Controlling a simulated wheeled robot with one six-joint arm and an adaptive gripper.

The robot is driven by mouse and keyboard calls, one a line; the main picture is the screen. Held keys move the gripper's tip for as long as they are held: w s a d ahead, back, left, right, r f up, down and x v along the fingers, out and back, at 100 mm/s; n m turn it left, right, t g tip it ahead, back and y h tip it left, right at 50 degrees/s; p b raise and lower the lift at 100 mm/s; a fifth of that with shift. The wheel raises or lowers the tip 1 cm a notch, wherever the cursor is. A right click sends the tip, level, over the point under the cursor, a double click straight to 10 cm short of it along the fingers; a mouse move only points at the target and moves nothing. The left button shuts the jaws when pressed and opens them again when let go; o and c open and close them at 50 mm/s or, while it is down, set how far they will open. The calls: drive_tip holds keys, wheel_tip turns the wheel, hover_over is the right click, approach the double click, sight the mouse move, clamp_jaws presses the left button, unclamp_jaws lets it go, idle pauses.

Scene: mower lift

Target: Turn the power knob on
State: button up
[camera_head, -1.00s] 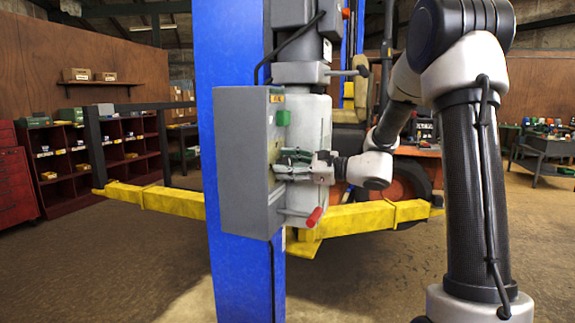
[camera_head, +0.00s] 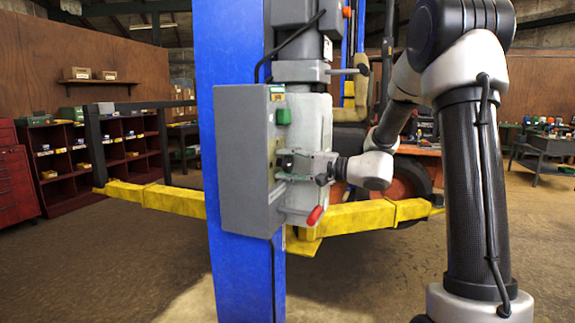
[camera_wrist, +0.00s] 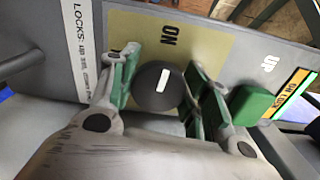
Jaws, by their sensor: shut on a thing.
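The power knob (camera_wrist: 157,86) is a round black dial with a white line, on a tan plate (camera_wrist: 205,45) of the control panel. The line points up in the wrist view, roughly toward the printed word ON. My gripper (camera_wrist: 158,88) has its green-padded fingers on both sides of the knob and is shut on it. In the head view, my gripper (camera_head: 284,165) reaches the face of the grey control box (camera_head: 245,160) from the right and hides the knob. Another printed label is partly hidden behind the left finger.
A green UP button (camera_wrist: 252,105) sits right of the knob, close to the right finger. A red-tipped lever (camera_head: 315,216) sticks out below my gripper. The box hangs on a blue lift post (camera_head: 228,50), with yellow lift arms (camera_head: 355,217) lower down.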

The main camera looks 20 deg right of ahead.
drive_tip(key=shift+f+n, duration=0.1)
drive_tip(key=shift+n, duration=0.4)
drive_tip(key=o, duration=1)
drive_tip(key=v, duration=1.2)
